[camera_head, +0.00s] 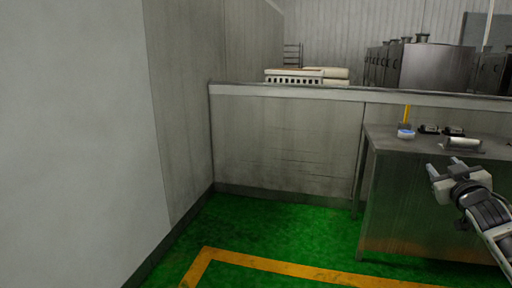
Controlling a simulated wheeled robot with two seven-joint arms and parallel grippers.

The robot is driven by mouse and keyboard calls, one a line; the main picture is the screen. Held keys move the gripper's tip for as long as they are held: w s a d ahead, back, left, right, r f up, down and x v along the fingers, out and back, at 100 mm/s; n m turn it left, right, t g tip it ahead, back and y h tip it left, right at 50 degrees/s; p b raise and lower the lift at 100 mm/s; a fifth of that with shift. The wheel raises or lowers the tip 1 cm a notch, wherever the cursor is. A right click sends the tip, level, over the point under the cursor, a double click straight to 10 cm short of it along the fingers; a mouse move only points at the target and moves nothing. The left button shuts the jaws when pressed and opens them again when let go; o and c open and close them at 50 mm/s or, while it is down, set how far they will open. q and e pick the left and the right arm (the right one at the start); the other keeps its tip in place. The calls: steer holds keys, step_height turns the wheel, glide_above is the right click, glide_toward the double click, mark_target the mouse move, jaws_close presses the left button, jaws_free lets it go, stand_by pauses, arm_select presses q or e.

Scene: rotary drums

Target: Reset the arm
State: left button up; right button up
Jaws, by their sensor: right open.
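My right gripper (443,168) is at the right of the head view, on an arm that comes in from the lower right edge. Its two pale fingers are apart with nothing between them. It shows in front of the metal table (405,205), just below the tabletop items in the picture. My left gripper is not in the view.
On the table are a blue-and-white item with a yellow handle (406,133), small dark items (430,129) and a pale cylinder (463,143). A low wall (285,140) stands behind. A tall wall (75,140) fills the left. Green floor (285,228) with a yellow line is clear.

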steer(key=s+a+f+n+g+y, duration=0.2)
steer(key=s+a+f, duration=0.4)
steer(key=a+f, duration=0.5)
steer(key=s+a+f+n+g+y, duration=0.15)
steer(key=s+a+f, duration=0.45)
steer(key=f, duration=0.9)
steer(key=s+a+f+m+g+y, duration=0.1)
steer(key=s+a+f, duration=0.3)
steer(key=s+a, duration=0.4)
steer(key=s+a+f+m+g+y, duration=0.1)
steer(key=s+a+f+g+y, duration=0.2)
steer(key=s+a, duration=0.6)
steer(key=s+f, duration=0.2)
steer(key=s, duration=0.4)
steer(key=shift+m, duration=0.35)
steer(key=shift+a+g, duration=0.1)
steer(key=shift+g, duration=0.15)
steer(key=shift+c, duration=1.1)
